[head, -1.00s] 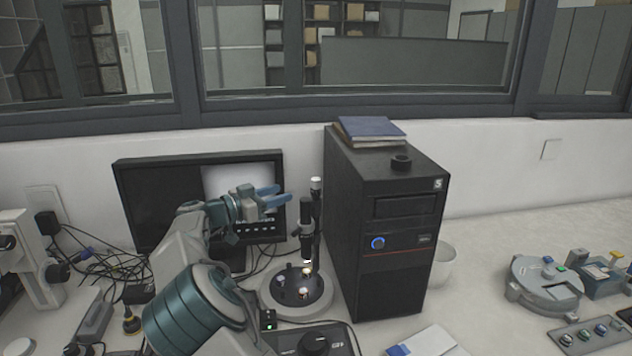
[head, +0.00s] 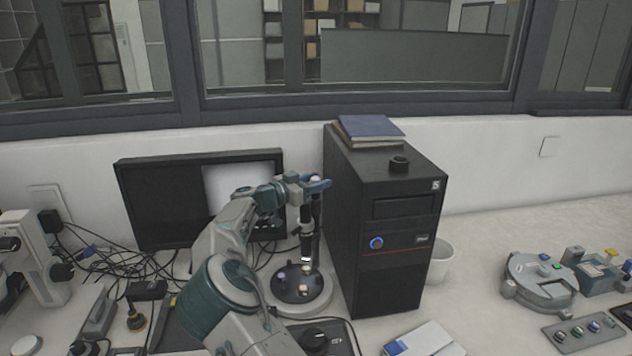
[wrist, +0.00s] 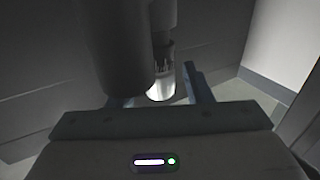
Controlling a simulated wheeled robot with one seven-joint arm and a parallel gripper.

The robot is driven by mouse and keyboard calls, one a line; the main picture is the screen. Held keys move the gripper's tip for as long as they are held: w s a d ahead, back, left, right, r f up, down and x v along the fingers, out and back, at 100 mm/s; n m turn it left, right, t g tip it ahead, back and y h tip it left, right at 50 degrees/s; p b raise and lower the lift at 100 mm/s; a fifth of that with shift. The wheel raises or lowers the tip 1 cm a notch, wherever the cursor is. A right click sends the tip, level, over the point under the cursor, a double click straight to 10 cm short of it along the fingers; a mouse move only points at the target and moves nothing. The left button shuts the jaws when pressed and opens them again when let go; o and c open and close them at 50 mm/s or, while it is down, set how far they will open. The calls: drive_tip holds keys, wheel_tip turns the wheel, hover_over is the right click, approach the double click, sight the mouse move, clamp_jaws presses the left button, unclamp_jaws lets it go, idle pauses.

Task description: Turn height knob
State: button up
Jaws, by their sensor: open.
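A small scope-like instrument (head: 308,245) with a dark upright column stands on a round pale base in the head view. My gripper (head: 322,185) is open at the top of this column, its blue fingers pointing right. In the wrist view my gripper (wrist: 160,92) has its two fingers apart. A dark cylinder (wrist: 118,50) fills the space in front of the left finger and hides part of it. A second tube with a lit lower end (wrist: 160,85) shows behind, between the fingers. I cannot make out the height knob clearly, nor tell whether the fingers touch anything.
A black computer tower (head: 385,230) with books on top stands close right of the instrument. A monitor (head: 165,205) stands behind my arm. Cables (head: 115,265) lie at the left. A black control box (head: 325,338) is in front. A white cup (head: 441,262) stands beyond the tower.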

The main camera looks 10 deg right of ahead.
drive_tip(key=c, duration=0.9)
drive_tip(key=shift+c, duration=0.2)
